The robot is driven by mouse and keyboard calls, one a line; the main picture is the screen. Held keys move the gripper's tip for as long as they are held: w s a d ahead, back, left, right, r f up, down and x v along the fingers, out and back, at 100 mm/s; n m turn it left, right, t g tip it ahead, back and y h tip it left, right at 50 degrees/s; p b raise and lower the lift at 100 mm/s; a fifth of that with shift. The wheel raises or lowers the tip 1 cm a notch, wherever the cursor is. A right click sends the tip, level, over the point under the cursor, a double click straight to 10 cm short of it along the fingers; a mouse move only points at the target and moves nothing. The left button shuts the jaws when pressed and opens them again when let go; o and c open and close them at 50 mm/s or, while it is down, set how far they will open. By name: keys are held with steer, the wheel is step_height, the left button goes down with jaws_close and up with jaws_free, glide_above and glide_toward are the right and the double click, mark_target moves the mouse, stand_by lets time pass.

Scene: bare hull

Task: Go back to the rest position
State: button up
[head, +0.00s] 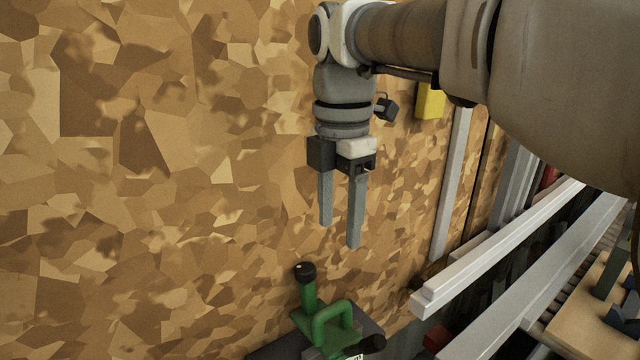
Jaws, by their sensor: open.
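My gripper (340,234) hangs from my arm near the middle of the head view, with its two grey fingers pointing down. The fingers are apart and nothing is between them. Below the fingertips is a green object (327,318) with a looped handle and black knobs, at the bottom of the view. The gripper is apart from it. The lower part of the green object is cut off by the frame edge.
A mottled tan and brown surface (150,180) fills the left and middle. Long pale beams (500,245) run along the right. A yellow block (430,102) shows beside my arm. A light wooden board (590,320) lies at the lower right.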

steer(key=s+d+f+m+t, duration=0.2)
steer(key=s+d+f+m, duration=0.3)
steer(key=m, duration=0.7)
steer(key=s+d+f+m+t, duration=0.3)
steer(key=s+d+f+m, duration=0.2)
steer(key=m, duration=0.7)
steer(key=shift+s+d+f+m+t, duration=0.25)
steer(key=shift+s+m+t, duration=0.05)
steer(key=shift+s, duration=0.9)
steer(key=shift+r, duration=0.1)
